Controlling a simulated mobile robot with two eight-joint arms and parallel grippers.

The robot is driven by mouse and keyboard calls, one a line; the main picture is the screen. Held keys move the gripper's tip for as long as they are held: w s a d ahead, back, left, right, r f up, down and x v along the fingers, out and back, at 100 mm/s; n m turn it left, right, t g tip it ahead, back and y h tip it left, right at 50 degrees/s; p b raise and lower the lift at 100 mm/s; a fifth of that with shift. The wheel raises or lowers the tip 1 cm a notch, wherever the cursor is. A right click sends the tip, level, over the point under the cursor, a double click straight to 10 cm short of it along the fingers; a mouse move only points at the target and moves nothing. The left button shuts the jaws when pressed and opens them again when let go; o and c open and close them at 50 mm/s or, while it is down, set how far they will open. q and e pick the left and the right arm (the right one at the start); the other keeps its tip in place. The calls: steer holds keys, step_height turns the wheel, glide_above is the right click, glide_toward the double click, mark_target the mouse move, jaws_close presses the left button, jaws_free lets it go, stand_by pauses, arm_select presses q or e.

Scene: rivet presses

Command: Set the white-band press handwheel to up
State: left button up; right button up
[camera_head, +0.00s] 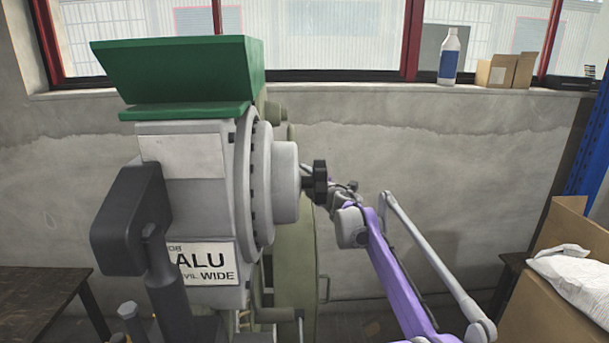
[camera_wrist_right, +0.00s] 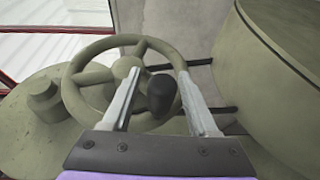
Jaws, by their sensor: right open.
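A press with a green top (camera_head: 190,75), a grey body and a white label (camera_head: 208,263) reading "ALU" and "WIDE" fills the left half of the head view. In the right wrist view an olive-grey spoked handwheel (camera_wrist_right: 125,67) with a black knob (camera_wrist_right: 163,92) lies in front of my right gripper (camera_wrist_right: 160,78). Its two fingers are apart, one on each side of the knob; I cannot tell whether they touch it. In the head view my purple right arm reaches behind the press's right side, where the handwheel is hidden.
A large olive drum (camera_wrist_right: 285,70) is right of the handwheel. Cardboard boxes (camera_head: 555,290) with a white bag (camera_head: 572,272) stand at the right. A dark table (camera_head: 40,295) is at left.

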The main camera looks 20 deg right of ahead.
steer(key=shift+w, duration=0.4)
jaws_close()
stand_by(1.3)
